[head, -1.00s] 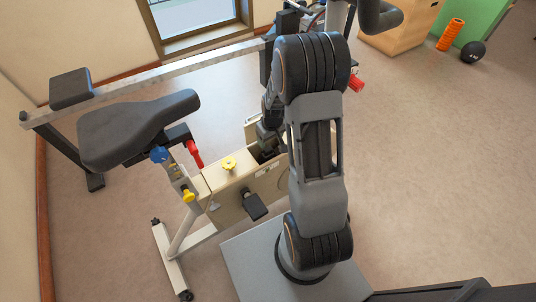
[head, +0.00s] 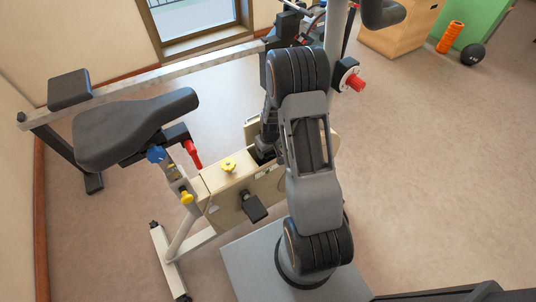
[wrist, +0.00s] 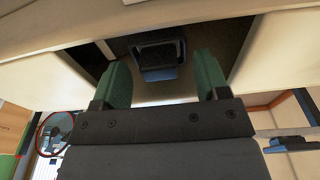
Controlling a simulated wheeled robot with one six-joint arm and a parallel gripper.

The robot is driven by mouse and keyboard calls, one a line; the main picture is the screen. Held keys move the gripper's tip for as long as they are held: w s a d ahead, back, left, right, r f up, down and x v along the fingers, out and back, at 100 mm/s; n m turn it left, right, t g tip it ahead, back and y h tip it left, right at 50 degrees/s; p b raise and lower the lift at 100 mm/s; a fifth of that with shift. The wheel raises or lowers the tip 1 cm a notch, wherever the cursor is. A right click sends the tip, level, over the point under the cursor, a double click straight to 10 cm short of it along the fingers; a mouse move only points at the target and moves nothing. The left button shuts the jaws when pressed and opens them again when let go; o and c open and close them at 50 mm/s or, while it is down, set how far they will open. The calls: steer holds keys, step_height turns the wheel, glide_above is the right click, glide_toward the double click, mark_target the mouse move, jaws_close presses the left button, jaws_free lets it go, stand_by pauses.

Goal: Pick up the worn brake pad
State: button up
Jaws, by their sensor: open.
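A dark block with a blue-grey lower part, which appears to be the worn brake pad (wrist: 158,54), sits in a dark opening of the exercise bike's cream housing in the wrist view. My gripper (wrist: 161,80) is open, with its two green fingers apart and nothing between their tips. The pad lies just beyond the fingertips, roughly centred between them. In the head view my gripper (head: 265,151) points down at the opening in the housing (head: 232,194), partly behind my arm. The pad cannot be made out there.
The bike's saddle (head: 135,128) and yellow knob (head: 228,166) stand left of my arm. A red knob (head: 355,82) sits on the bike to the right.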

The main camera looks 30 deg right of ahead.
steer(key=shift+c, duration=0.2)
steer(key=c, duration=1)
